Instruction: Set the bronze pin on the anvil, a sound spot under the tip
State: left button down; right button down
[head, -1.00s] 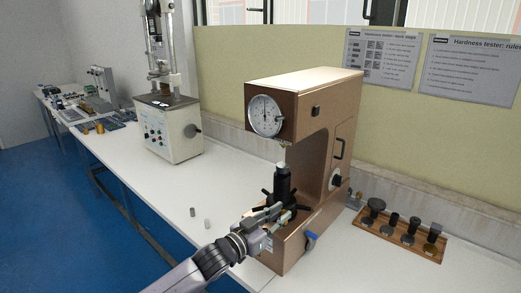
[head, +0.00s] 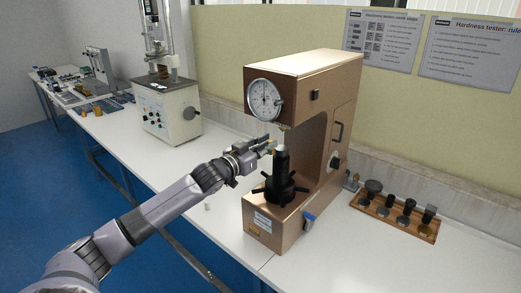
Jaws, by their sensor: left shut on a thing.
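The hardness tester (head: 325,100) is a bronze-brown machine with a round dial (head: 264,99). Its anvil (head: 281,150) is a pale cap on top of a black spindle (head: 281,170), under the tester's head. My left gripper (head: 268,147) is just left of the anvil, about level with its top. It is shut on the bronze pin (head: 271,149), of which only a small yellowish bit shows at the fingertips. I cannot tell whether the pin touches the anvil. The tip under the head is too small to make out clearly. My right gripper is out of view.
A wooden tray (head: 428,238) with several dark anvils stands right of the tester. A small grey pin (head: 207,206) lies on the white bench beside my arm. Another testing machine (head: 168,108) stands at the back left. Spokes of a black handwheel (head: 280,193) surround the spindle base.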

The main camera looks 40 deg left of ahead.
aim_at(278, 150)
pick_arm(q)
jog(key=shift+w+d+r, duration=0.1)
jog(key=shift+w+r, duration=0.05)
jog(key=shift+w, duration=0.75)
jog(key=shift+w+d+f+p, duration=0.1)
jog(key=shift+w+p, duration=0.15)
jog(key=shift+w, duration=0.7)
jog(key=shift+w+d+f+p, duration=0.1)
jog(key=shift+w+p, duration=0.15)
jog(key=shift+w, duration=0.7)
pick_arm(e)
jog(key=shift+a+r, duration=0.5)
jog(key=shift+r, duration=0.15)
pick_arm(q)
jog(key=shift+s, duration=0.1)
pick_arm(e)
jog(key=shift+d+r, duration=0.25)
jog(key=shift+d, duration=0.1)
pick_arm(q)
jog(key=shift+p, duration=0.4)
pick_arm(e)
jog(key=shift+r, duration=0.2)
pick_arm(q)
jog(key=shift+f, duration=0.1)
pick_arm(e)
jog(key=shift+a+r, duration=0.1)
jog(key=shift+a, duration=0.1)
pick_arm(q)
jog(key=c, duration=1.4)
grip_release()
